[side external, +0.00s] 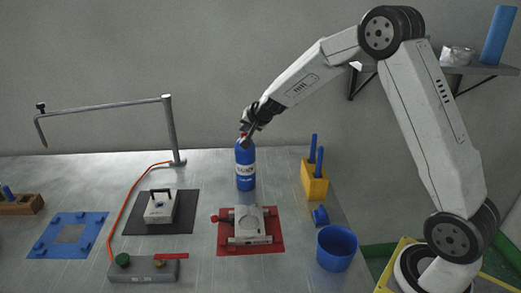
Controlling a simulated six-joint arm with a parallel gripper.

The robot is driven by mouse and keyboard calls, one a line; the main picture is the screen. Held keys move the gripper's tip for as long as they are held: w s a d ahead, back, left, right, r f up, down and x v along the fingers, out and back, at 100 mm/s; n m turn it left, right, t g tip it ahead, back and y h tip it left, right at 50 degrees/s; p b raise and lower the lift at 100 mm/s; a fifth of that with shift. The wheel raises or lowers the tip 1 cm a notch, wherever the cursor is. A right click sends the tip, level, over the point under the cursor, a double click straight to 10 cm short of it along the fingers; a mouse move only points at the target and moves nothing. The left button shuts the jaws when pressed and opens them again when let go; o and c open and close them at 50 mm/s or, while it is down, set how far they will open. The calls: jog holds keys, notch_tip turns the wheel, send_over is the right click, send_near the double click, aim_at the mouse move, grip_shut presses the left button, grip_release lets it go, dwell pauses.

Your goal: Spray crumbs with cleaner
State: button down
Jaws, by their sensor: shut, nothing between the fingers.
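A blue bottle (245,168) with a white label and a reddish top stands upright near the middle of the table, just behind the grey fixture. My gripper (246,136) is at the top of the bottle, with its fingertips pointing down at the reddish top. It is shut, with nothing held between the fingers. Whether the fingers touch the bottle top cannot be told. No crumbs can be made out in this view.
A grey fixture (248,233) sits on a red mat (276,240). Around it are a white block (160,210) on a dark mat, a blue cup (336,250), a yellow holder (314,184), a control box (140,270) and a metal stand (171,130). Bare table lies at the back left.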

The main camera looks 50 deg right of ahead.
aim_at(246, 135)
jog(key=shift+r, duration=0.9)
notch_tip(246, 135, up, 6)
dwell(0.8)
jog(key=shift+s, duration=0.1)
dwell(0.5)
jog(key=s+a+f+n+g, duration=0.2)
jog(key=s+a+f+n, duration=0.1)
jog(key=s, duration=0.7)
jog(key=s+a+f+n+g+y, duration=0.1)
jog(key=s+a+f+n, duration=0.3)
jog(key=s, duration=0.6)
jog(key=s+a+f+n+g, duration=0.3)
jog(key=s+a+f, duration=0.2)
jog(key=s, duration=0.5)
jog(key=shift+a+f+n, duration=0.4)
jog(key=shift+f, duration=0.15)
